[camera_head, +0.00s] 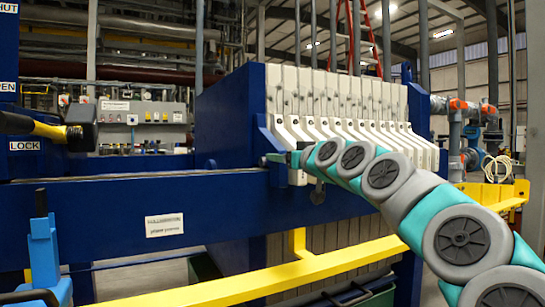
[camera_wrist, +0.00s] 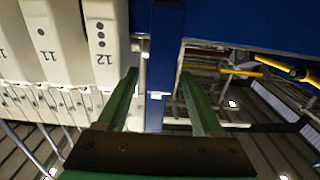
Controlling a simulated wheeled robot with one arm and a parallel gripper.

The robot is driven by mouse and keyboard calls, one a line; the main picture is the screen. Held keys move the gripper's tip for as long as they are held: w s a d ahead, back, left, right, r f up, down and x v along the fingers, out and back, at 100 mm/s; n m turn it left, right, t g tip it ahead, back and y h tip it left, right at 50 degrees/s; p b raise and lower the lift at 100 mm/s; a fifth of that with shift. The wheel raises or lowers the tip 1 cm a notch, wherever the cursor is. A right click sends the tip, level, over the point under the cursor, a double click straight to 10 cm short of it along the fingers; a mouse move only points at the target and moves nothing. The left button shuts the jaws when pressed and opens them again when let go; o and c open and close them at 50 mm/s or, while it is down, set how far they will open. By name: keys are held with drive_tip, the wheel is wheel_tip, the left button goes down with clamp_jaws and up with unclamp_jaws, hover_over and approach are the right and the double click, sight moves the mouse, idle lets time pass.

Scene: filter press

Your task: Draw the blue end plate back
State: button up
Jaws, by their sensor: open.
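The blue end plate (camera_head: 228,115) stands upright at the left end of the pack of white filter plates (camera_head: 345,95). In the wrist view its blue edge (camera_wrist: 166,35) lies beside the white plate marked 12 (camera_wrist: 104,35). My gripper (camera_head: 277,158) reaches in from the right to the side of the end plate, near the side rail. In the wrist view my gripper (camera_wrist: 159,78) has its two green fingers apart, with a narrow blue part (camera_wrist: 155,108) showing between them. I cannot tell whether the fingers touch it.
A blue side beam (camera_head: 120,215) with a white label runs below the plates. A yellow rail (camera_head: 270,277) crosses in front. A black and yellow handle (camera_head: 50,130) is at the left by the LOCK sign. The space left of the end plate above the beam looks open.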

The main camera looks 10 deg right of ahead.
drive_tip(key=shift+x, duration=2.65)
drive_tip(key=shift+a, duration=0.1)
drive_tip(key=shift+c, duration=0.4)
clamp_jaws()
